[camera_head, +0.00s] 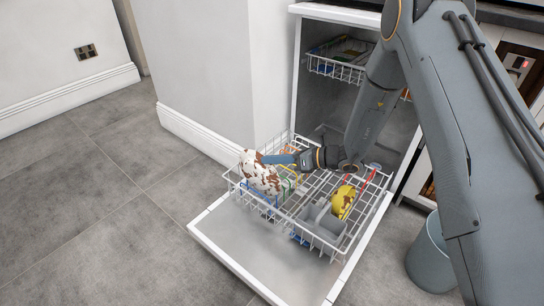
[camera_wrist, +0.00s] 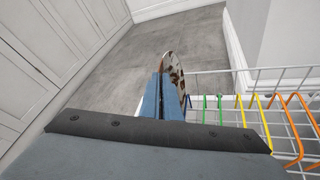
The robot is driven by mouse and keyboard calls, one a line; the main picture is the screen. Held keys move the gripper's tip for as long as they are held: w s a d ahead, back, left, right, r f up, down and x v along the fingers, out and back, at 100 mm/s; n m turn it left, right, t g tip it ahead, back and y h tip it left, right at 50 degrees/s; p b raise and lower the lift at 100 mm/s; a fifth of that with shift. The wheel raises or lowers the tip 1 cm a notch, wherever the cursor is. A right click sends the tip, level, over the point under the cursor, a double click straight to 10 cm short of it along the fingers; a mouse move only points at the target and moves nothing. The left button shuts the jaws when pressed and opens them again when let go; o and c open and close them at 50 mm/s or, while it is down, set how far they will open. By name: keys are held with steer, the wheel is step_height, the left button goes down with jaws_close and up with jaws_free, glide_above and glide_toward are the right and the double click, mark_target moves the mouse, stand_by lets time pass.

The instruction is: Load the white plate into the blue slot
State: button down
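The white plate (camera_head: 260,177), marked with brown stains, stands on edge over the left end of the pulled-out lower rack (camera_head: 233,183). My gripper (camera_head: 277,159) reaches in from the right and is shut on the plate's upper edge. In the wrist view, the blue fingers (camera_wrist: 160,96) are close together with the plate (camera_wrist: 174,72) seen nearly edge-on between them. The blue slot (camera_head: 258,202) is a blue wire at the rack's front left, just below the plate. Whether the plate's lower edge is within the blue wires cannot be told.
Green (camera_wrist: 219,112), yellow (camera_wrist: 240,112) and orange (camera_wrist: 292,130) wire slots stand beside it. A stained yellow dish (camera_head: 343,201) and a grey cutlery basket (camera_head: 322,222) occupy the rack's right side. The upper rack (camera_head: 340,68) is inside the dishwasher. A grey bin (camera_head: 428,260) stands right.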

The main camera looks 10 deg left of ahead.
steer(key=shift+f+b, duration=1)
steer(key=shift+f, duration=1.45)
steer(key=c, duration=1.9)
jaws_free()
steer(key=p, duration=0.2)
glide_toward(272, 170)
steer(key=shift+w+a+f, duration=1.1)
steer(key=shift+a+f, duration=0.1)
steer(key=shift+f, duration=0.05)
